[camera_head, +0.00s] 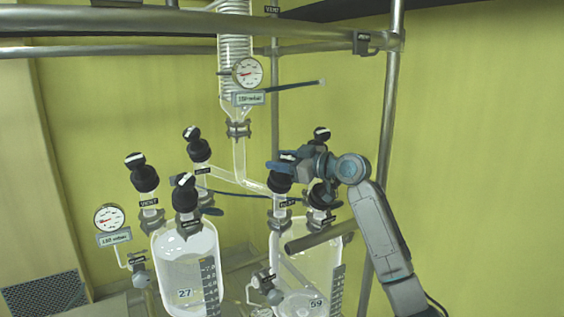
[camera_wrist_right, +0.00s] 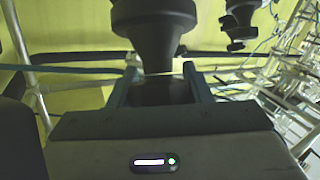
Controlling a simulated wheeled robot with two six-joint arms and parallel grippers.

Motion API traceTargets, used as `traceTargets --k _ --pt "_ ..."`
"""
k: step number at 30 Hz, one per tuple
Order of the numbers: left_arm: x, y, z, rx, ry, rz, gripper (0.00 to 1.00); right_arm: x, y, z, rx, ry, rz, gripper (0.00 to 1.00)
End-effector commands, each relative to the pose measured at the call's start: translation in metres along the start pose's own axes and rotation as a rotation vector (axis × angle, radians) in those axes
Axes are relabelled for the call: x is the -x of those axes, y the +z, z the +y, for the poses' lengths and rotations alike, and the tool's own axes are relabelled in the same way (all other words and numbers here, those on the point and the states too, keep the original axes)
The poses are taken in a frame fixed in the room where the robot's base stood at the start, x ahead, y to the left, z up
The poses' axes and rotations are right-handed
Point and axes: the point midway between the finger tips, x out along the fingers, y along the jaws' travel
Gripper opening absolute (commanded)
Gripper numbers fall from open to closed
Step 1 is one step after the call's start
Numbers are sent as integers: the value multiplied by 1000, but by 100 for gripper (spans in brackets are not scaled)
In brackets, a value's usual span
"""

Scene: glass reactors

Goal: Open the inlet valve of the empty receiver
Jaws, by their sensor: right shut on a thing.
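Two glass receivers stand side by side in the head view: the left receiver (camera_head: 187,265) is marked 27 and the right receiver (camera_head: 290,270) is marked 59. Their liquid levels are hard to read, so I cannot tell surely which is empty. Black-capped valve knobs top both. My right gripper (camera_head: 277,168) is shut on a black valve knob (camera_head: 280,183) on the left neck of the right receiver. In the right wrist view the knob (camera_wrist_right: 148,30) rises between the blue fingers (camera_wrist_right: 160,85). My left gripper is out of view.
Other knobs stand close by: one (camera_head: 199,148) behind, one (camera_head: 186,190) on the left receiver, and one (camera_head: 322,134) behind my right gripper. A glass condenser (camera_head: 235,45), a gauge (camera_head: 247,73) and metal frame poles (camera_head: 392,100) surround the vessels.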

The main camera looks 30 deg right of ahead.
Motion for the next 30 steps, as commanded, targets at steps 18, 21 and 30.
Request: traceTargets --k 18,21,30 --pt "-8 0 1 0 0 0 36 10 3 1 4 4 -2 67" --pt "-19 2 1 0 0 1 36 24 5 0 5 4 -2 67" --pt "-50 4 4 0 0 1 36 78 5 0 6 5 -3 67"
